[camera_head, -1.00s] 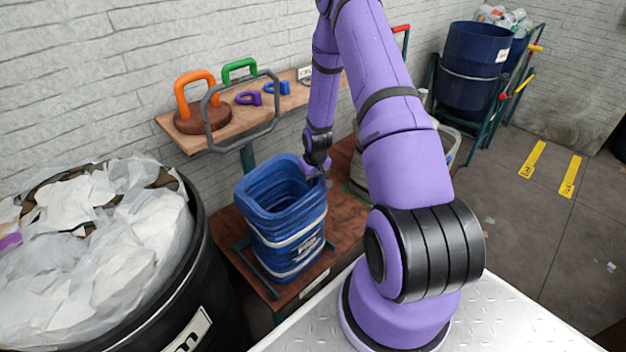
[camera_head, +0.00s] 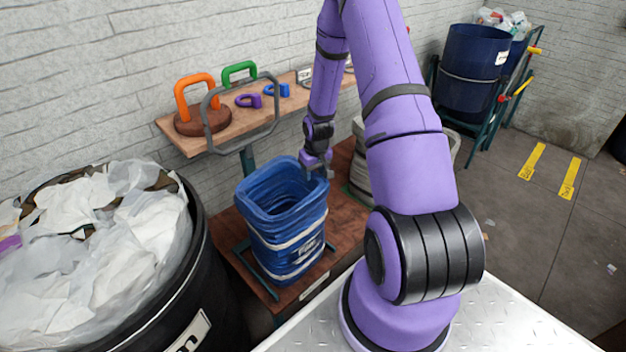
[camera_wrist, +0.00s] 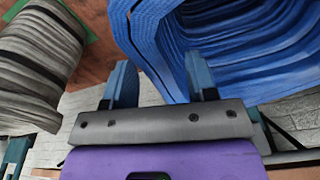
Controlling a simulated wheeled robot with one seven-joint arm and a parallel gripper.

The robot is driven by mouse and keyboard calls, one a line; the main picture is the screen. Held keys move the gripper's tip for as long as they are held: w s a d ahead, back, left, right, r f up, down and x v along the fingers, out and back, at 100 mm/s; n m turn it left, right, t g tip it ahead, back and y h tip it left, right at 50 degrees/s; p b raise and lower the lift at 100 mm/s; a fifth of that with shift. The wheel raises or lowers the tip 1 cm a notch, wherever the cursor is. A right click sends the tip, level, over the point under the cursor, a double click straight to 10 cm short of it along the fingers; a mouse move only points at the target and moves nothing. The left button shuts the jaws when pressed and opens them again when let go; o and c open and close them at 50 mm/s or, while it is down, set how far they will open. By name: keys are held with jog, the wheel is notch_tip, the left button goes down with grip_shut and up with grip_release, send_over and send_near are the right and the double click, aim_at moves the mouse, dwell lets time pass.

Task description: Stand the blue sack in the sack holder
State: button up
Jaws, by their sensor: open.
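The blue sack (camera_head: 285,225) stands upright and open-topped on the brown low platform. It also shows large at the top of the wrist view (camera_wrist: 215,45). Low dark teal bars, which look like the sack holder (camera_head: 262,278), show on both sides of its base. The sack hides most of them, so how it is seated is unclear. My gripper (camera_head: 318,174) is at the sack's right rear rim. In the wrist view its fingers (camera_wrist: 162,85) are apart, with blue sack wall showing between and beyond them. Contact cannot be told.
A grey ribbed sack (camera_wrist: 38,62) stands close to the right of the blue one. A black bin (camera_head: 205,265) full of pale rubbish stands at the left. Behind is a wooden shelf (camera_head: 222,121) with coloured handles and a grey loop. Open floor lies at the right.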

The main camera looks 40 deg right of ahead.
jog(key=r, duration=0.7)
jog(key=shift+s+a+r, duration=0.1)
jog(key=shift+s+r, duration=0.1)
jog(key=shift+s, duration=0.2)
jog(key=s+a+r+t, duration=0.15)
jog(key=a+r, duration=0.25)
jog(key=r, duration=0.5)
jog(key=s+a+r+h, duration=0.1)
jog(key=s+a+r, duration=0.3)
jog(key=r, duration=0.5)
jog(key=s+a+r, duration=0.1)
jog(key=a+r, duration=0.4)
jog(key=r, duration=0.4)
jog(key=s+a+r, duration=0.3)
jog(key=s, duration=0.3)
jog(key=s+a+r+n+t, duration=0.1)
jog(key=s+a+r, duration=0.3)
jog(key=s, duration=0.2)
jog(key=s+a+r+t+y, duration=0.1)
jog(key=s+a+r, duration=0.2)
jog(key=s, duration=0.4)
jog(key=shift+a+r+n, duration=0.25)
jog(key=shift+r+n, duration=0.1)
jog(key=shift+n, duration=0.05)
